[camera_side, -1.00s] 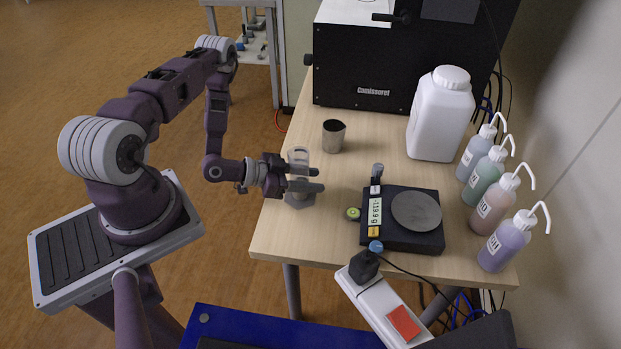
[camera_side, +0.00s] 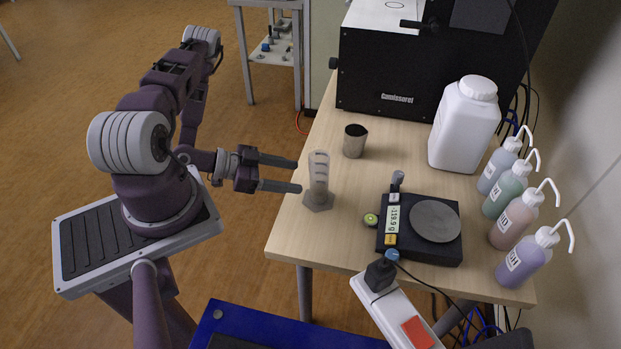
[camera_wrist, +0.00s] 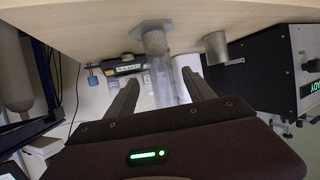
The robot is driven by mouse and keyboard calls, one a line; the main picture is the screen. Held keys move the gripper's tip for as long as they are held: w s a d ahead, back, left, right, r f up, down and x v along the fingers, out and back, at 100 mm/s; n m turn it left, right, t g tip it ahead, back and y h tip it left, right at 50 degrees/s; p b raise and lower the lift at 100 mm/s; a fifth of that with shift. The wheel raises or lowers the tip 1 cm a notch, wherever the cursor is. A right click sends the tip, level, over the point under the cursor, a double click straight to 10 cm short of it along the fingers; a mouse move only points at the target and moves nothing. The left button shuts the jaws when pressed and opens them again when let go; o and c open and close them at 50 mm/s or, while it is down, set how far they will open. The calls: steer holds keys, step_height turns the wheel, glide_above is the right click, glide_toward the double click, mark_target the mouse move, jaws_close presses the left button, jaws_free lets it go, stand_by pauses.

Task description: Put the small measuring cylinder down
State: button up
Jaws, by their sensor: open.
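The small measuring cylinder (camera_side: 319,176) is a clear, upright tube on a hexagonal foot. It stands on the wooden table near the left edge, and its foot rests on the tabletop. In the wrist view the cylinder (camera_wrist: 157,62) appears upside down, beyond and between my fingers. My gripper (camera_side: 299,178) is open, with its two fingers pointing right toward the cylinder. The fingertips end just left of the tube and seem clear of it. My open gripper also shows in the wrist view (camera_wrist: 165,88), with nothing held.
A metal beaker (camera_side: 355,141) stands behind the cylinder. A black balance (camera_side: 420,246) lies to its right, with a small green-ended item (camera_side: 371,219) beside it. A white jug (camera_side: 464,125), several wash bottles (camera_side: 523,256) and a black analyser (camera_side: 400,70) stand farther off. Bare table lies around the cylinder.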

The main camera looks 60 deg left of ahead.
steer(key=w+a+r+m+g+y, duration=0.1)
steer(key=w+a+r+g+y, duration=0.25)
steer(key=r, duration=0.25)
steer(key=w+a+r+m+g+y, duration=0.1)
steer(key=w+a+r+g+y, duration=0.1)
steer(key=w+a+r+y, duration=0.25)
steer(key=s+d+r+n, duration=0.1)
steer(key=d+r+n, duration=0.1)
steer(key=r, duration=0.4)
steer(key=s+d+r+n, duration=0.1)
steer(key=d+r, duration=0.2)
steer(key=r, duration=0.4)
steer(key=s+d+r+n+h, duration=0.1)
steer(key=s+d+r, duration=0.1)
steer(key=s+d, duration=0.3)
steer(key=s+d+r+n+g+h, duration=0.1)
steer(key=s+d+r, duration=0.2)
steer(key=s+d, duration=0.2)
steer(key=s+d+r+n+h, duration=0.1)
steer(key=s+d+r, duration=0.2)
steer(key=s+d, duration=0.2)
steer(key=s, duration=0.3)
steer(key=shift+d+r, duration=0.2)
steer(key=shift+d, duration=0.1)
